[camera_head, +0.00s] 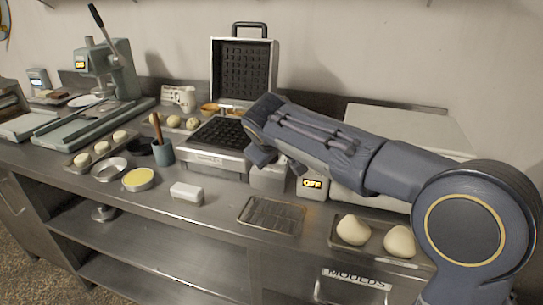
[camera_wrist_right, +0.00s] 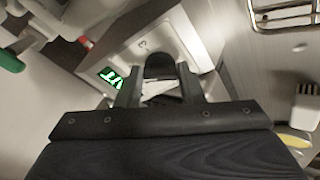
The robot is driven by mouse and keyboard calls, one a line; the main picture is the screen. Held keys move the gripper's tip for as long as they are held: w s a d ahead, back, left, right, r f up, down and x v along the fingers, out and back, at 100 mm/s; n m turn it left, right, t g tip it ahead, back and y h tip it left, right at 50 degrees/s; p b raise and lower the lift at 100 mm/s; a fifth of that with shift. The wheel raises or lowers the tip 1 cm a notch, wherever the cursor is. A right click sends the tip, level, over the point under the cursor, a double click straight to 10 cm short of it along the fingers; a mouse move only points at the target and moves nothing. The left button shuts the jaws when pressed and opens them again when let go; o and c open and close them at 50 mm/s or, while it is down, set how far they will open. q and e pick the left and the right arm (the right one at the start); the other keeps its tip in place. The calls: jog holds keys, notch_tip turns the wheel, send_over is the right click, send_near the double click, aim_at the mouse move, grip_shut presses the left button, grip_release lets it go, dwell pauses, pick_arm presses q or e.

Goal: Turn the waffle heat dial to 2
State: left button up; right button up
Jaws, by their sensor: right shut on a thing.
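The waffle iron stands open in the head view, with its dark gridded lid (camera_head: 245,68) upright and its lower plate (camera_head: 222,132) bare. A small pale control box (camera_head: 269,179) sits at its right front, partly behind my right gripper (camera_head: 262,160). In the right wrist view, my right gripper (camera_wrist_right: 158,78) is shut on a dark round-topped dial (camera_wrist_right: 158,65), one finger on each side. A lit green display (camera_wrist_right: 110,78) is beside the dial; its characters are tilted and I cannot read them surely. The dial's pointer is hidden. My left gripper is not in view.
A wire rack (camera_head: 271,214), a white block (camera_head: 187,193) and a tray with two dough balls (camera_head: 353,229) lie along the front of the counter. A display reading OFF (camera_head: 312,184) is just right of the control box. A utensil cup (camera_head: 162,152) stands left.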

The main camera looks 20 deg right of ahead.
dwell(0.3)
jog(key=o, duration=1)
jog(key=p+v, duration=0.1)
jog(key=v, duration=0.7)
jog(key=shift+f, duration=0.1)
